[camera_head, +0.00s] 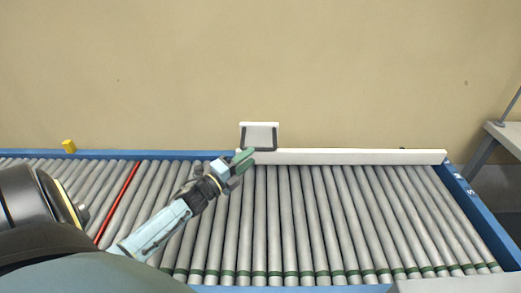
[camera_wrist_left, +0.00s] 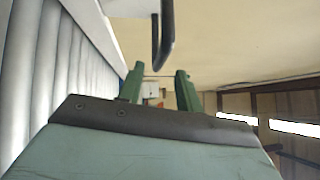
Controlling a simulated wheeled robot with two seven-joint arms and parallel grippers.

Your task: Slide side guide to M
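The side guide (camera_head: 350,157) is a long white bar lying across the far edge of the rollers. A white plate with a dark U-shaped handle (camera_head: 260,137) stands at its left end. My left gripper (camera_head: 243,159) is at the handle's lower left. In the left wrist view its two green fingers (camera_wrist_left: 160,85) are apart, and the dark handle (camera_wrist_left: 165,40) shows just ahead, over the gap between them. I cannot tell whether they touch it. Small white letter marks (camera_head: 463,184) sit on the blue right rail; they are hard to read. My right gripper is out of view.
The roller conveyor (camera_head: 300,220) is clear in front of the guide. A red roller (camera_head: 119,202) lies at the left, and a yellow block (camera_head: 69,146) is on the far rail. A grey table (camera_head: 505,135) stands at the right. A wall is close behind.

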